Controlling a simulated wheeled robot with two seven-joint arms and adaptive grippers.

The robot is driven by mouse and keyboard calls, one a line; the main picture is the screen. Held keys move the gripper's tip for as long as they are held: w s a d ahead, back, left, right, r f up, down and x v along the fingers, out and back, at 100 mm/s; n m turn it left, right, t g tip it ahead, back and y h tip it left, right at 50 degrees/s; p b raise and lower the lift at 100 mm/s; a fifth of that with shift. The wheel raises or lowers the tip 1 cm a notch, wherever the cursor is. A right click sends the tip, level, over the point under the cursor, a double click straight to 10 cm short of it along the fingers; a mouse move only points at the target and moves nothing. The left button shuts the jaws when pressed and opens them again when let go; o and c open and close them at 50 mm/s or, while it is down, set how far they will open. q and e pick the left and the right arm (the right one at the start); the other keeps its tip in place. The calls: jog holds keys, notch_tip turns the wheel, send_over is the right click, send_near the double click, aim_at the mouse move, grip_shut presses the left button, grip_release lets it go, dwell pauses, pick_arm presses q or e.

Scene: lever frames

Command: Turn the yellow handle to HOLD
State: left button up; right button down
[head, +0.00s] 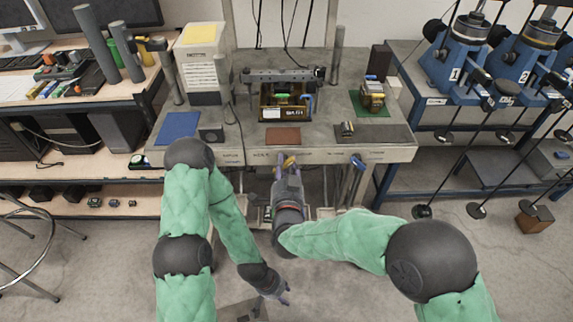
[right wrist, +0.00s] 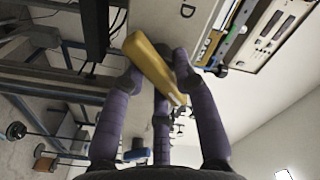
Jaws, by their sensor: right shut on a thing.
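The yellow handle (head: 290,161) is on the front edge of the grey workbench (head: 345,155), near its middle. My right gripper (head: 288,166) is at it, reaching up from below. In the right wrist view the handle (right wrist: 153,66) lies slanted between my purple fingers (right wrist: 158,82), which are shut on it. One letter, a "D" (right wrist: 187,10), shows on the panel above it; the rest of that label is out of view. The front-edge lettering in the head view is too small to read surely. My left gripper (head: 284,297) hangs low over the floor, away from the bench; its fingers are too small to judge.
A blue handle (head: 357,163) is farther right on the same front edge. A dark fixture (head: 285,103) stands on the bench, with a brown pad (head: 283,136) before it. Blue machines (head: 460,55) with long rods stand at right. A stool (head: 25,240) is at left.

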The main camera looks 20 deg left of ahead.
jog(key=shift+n, duration=0.3)
jog(key=n+p, duration=0.2)
jog(key=n, duration=0.2)
jog(key=shift+r, duration=0.1)
jog(key=n+p, duration=0.2)
jog(key=n, duration=0.2)
jog(key=shift+a+r+n, duration=0.1)
jog(key=shift+n, duration=0.3)
jog(key=n+p, duration=0.1)
jog(key=n, duration=0.3)
jog(key=shift+s+a+r+n+p, duration=0.1)
jog(key=shift+n+p, duration=0.2)
jog(key=shift+p, duration=0.1)
jog(key=shift+a+n+p, duration=0.1)
jog(key=shift+n+p, duration=0.6)
jog(key=shift+n, duration=1.2)
jog(key=c, duration=1)
grip_release()
jog(key=shift+c, duration=0.2)
